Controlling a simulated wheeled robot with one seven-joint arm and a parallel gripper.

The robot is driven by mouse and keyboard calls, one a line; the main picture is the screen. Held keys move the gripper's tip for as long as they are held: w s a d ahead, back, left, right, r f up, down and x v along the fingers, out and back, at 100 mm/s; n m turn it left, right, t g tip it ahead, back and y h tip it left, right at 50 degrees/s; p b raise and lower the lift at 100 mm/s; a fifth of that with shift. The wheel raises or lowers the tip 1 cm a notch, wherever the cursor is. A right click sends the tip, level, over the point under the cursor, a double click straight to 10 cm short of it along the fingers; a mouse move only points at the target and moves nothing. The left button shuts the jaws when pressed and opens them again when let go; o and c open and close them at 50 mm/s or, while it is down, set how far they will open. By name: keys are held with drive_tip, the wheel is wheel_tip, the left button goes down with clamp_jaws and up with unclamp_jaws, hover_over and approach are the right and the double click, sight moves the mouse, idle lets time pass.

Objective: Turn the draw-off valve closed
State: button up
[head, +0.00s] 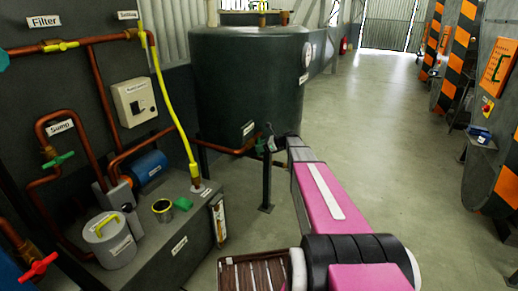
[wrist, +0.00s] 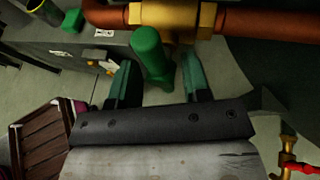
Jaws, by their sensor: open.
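In the wrist view, a valve with a brass body (wrist: 172,15) sits in a copper pipe, with a thick green handle (wrist: 150,52) pointing down the picture. My gripper (wrist: 161,80) is open, its two fingers on either side of the handle's lower end, with gaps visible. In the head view, my gripper (head: 272,142) is at the pipe by the foot of the dark green tank (head: 245,80). The valve there is small and mostly hidden by my gripper, with a bit of green (head: 260,148) showing. Whether a finger touches the handle cannot be told.
A bench unit (head: 165,240) with a blue motor (head: 150,167), pot (head: 110,240) and yellow-hosed piping stands left of the tank. A slatted brown crate (wrist: 35,140) is at lower left. A red-handled valve (wrist: 302,168) is at lower right. The floor (head: 395,150) rightward is clear.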

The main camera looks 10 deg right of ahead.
drive_tip(key=v, duration=1)
drive_tip(key=shift+s, duration=0.2)
drive_tip(key=s+a+f+n+g+h, duration=0.2)
drive_tip(key=s+a+f+n+h, duration=0.25)
drive_tip(key=s, duration=0.55)
drive_tip(key=s+a+f+n+g+h, duration=0.25)
drive_tip(key=s+a+n, duration=0.25)
drive_tip(key=s+n, duration=0.3)
drive_tip(key=s+f+n+h, duration=0.1)
drive_tip(key=s+n+h, duration=0.4)
drive_tip(key=s+n, duration=0.4)
drive_tip(key=s, duration=0.6)
drive_tip(key=shift+s+f+n+h, duration=0.3)
drive_tip(key=shift+s+n+h, duration=0.05)
drive_tip(key=shift+s+h, duration=0.05)
drive_tip(key=shift+a, duration=0.1)
